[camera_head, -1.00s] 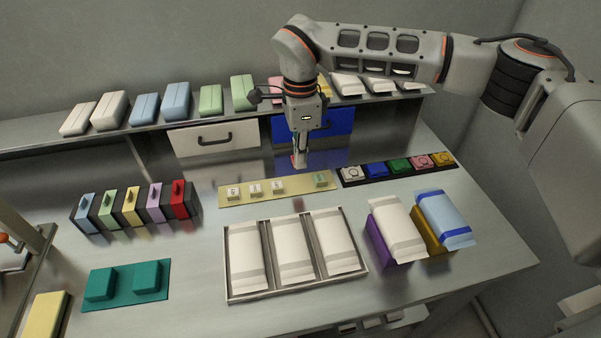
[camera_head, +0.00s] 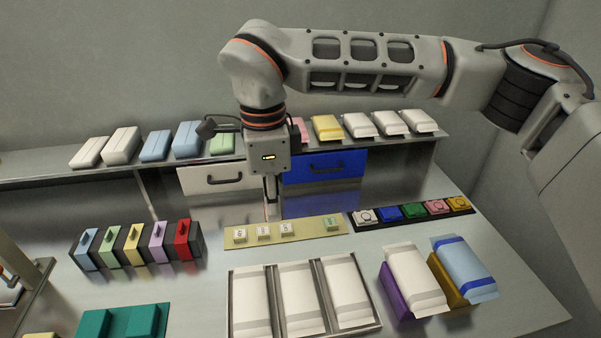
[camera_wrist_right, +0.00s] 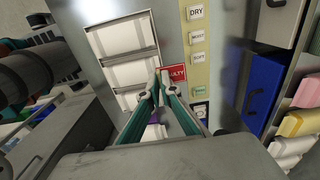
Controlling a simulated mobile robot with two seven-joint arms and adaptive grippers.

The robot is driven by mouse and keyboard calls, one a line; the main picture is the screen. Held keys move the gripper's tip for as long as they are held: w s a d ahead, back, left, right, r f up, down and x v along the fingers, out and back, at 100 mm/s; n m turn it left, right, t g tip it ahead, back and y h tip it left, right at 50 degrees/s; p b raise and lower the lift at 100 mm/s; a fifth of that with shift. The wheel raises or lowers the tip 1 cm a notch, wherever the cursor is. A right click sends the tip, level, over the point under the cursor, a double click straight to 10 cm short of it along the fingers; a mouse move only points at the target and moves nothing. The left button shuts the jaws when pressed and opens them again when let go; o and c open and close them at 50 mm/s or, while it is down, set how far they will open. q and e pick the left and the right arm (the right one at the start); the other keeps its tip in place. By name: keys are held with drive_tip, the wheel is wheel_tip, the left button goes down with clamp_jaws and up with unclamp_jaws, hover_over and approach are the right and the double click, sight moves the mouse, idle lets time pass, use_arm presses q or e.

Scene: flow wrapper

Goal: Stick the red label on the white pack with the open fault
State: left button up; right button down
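My right gripper (camera_head: 269,212) hangs above the back of the table, near the beige label strip (camera_head: 311,232). In the right wrist view its fingers (camera_wrist_right: 157,82) are closed together at the tips on a red label (camera_wrist_right: 176,71) reading "…LTY". Three white packs (camera_head: 249,299) (camera_head: 300,294) (camera_head: 347,287) lie side by side in a metal tray (camera_head: 380,325), in front of the gripper. Another white pack (camera_head: 412,270) rests on a purple block (camera_head: 394,293). I cannot tell which pack has an open fault. My left gripper is not in view.
A blue pack (camera_head: 465,262) is on the ochre block at right. Colored blocks (camera_head: 135,247) stand in a row at left, and a dark strip of buttons (camera_head: 411,213) lies behind the packs. A shelf (camera_head: 60,172) with several packs and a blue drawer (camera_head: 324,170) are at the back.

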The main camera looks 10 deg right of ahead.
drive_tip(key=b, duration=0.3)
hover_over(251, 308)
wheel_tip(251, 308, down, 6)
drive_tip(key=shift+r, duration=0.25)
drive_tip(key=shift+f, duration=0.8)
wheel_tip(251, 308, down, 2)
drive_tip(key=shift+f+b, duration=0.15)
drive_tip(key=shift+b, duration=0.75)
drive_tip(key=shift+f, duration=0.35)
drive_tip(key=shift+f+b, duration=0.25)
drive_tip(key=shift+b, duration=0.1)
drive_tip(key=shift+f, duration=0.15)
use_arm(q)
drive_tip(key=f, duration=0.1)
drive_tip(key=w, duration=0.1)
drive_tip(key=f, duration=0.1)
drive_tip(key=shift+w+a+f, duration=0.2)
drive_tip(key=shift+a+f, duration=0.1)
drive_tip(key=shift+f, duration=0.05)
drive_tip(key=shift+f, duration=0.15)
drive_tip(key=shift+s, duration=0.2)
